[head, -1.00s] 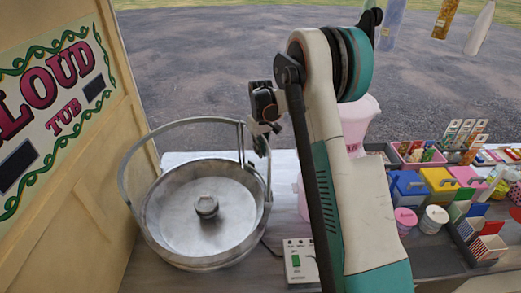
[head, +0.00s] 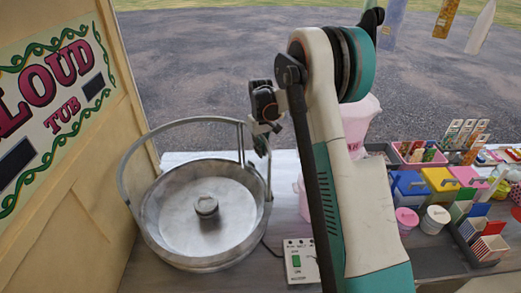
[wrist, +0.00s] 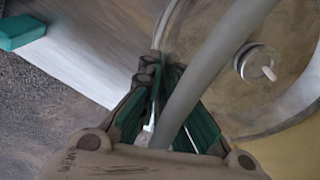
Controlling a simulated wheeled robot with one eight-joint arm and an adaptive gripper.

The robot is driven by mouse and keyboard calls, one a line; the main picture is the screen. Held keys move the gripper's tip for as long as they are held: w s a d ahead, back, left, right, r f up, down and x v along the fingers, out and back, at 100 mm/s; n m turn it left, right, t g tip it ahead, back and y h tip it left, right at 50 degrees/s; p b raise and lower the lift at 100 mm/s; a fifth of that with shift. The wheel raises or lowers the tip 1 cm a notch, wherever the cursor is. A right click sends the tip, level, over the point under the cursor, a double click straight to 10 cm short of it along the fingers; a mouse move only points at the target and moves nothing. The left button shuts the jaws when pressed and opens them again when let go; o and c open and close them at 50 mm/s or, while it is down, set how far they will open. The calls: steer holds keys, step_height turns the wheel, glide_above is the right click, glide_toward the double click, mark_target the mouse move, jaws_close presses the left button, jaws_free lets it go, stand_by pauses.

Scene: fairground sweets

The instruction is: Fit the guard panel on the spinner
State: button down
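The spinner (head: 160,222) is a round metal bowl at the left of the counter, with a hub (head: 206,207) at its centre. A grey rail (head: 185,122) arches above the bowl on posts. My gripper (head: 261,148) is at the rail's right end, above the bowl's back right rim. In the wrist view the rail crosses close in front of my gripper (wrist: 162,68) and hides part of its green-padded fingers. The fingertips are close together; a pale sliver shows between the fingers. I cannot tell what it is or whether they grip anything. I cannot make out a separate guard panel.
A cream wall with a painted sign (head: 52,80) stands close left of the spinner. A control box (head: 299,262) with a green switch sits right of it. A pink tub (head: 358,122), coloured boxes (head: 410,188) and small jars fill the counter's right side. Bags hang at top right.

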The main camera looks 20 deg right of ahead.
mark_target(261, 137)
steer(key=shift+f+b, duration=0.35)
steer(key=shift+b, duration=0.35)
stand_by(0.6)
steer(key=c, duration=1.7)
jaws_free()
steer(key=shift+o, duration=0.5)
steer(key=o, duration=0.4)
steer(key=shift+o, duration=0.2)
steer(key=shift+r, duration=0.1)
steer(key=shift+r+p, duration=1.2)
steer(key=shift+r, duration=1.75)
